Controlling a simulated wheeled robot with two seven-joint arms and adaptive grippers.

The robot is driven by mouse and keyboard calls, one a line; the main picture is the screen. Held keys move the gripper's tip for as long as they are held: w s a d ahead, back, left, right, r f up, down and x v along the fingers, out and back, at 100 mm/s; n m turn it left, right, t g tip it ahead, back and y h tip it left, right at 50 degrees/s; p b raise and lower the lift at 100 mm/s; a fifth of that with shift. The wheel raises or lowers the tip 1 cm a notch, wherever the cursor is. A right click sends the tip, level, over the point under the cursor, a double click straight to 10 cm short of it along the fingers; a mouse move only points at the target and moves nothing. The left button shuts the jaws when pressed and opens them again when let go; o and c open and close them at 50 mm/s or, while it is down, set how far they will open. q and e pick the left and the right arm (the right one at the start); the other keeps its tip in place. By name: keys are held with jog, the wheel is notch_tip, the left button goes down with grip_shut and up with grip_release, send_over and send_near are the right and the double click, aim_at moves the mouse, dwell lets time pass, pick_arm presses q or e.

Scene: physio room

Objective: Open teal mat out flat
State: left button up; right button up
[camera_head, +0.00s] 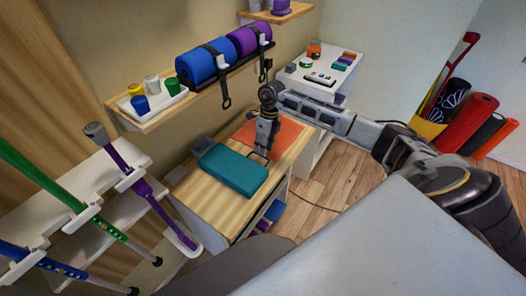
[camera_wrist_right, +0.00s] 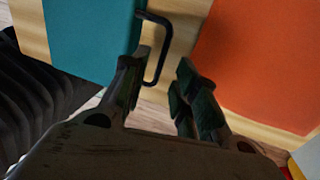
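The teal mat (camera_head: 234,171) lies as a thick folded block on the wooden cabinet top (camera_head: 200,193). A black loop handle (camera_wrist_right: 157,48) stands out from its edge on the gripper side; the teal mat also shows in the right wrist view (camera_wrist_right: 90,35). My right gripper (camera_head: 262,152) points down over the mat's right end, close to the handle. In the right wrist view its two fingers (camera_wrist_right: 160,80) are apart, with the handle's bar between or just beyond them. Whether a finger touches the handle I cannot tell. My left gripper is not in view.
An orange sheet (camera_head: 285,131) lies on the same top, behind the gripper. A grey object (camera_head: 201,147) sits at the mat's far left. A wall shelf (camera_head: 160,117) with rolled blue (camera_head: 203,65) and purple mats hangs above. A white cabinet (camera_head: 330,72) stands beyond.

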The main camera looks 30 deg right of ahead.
jog(key=shift+a+f, duration=0.1)
jog(key=shift+f, duration=0.4)
jog(key=shift+s+a+f, duration=0.1)
jog(key=shift+a+f, duration=0.05)
jog(key=shift+f, duration=0.65)
grip_shut()
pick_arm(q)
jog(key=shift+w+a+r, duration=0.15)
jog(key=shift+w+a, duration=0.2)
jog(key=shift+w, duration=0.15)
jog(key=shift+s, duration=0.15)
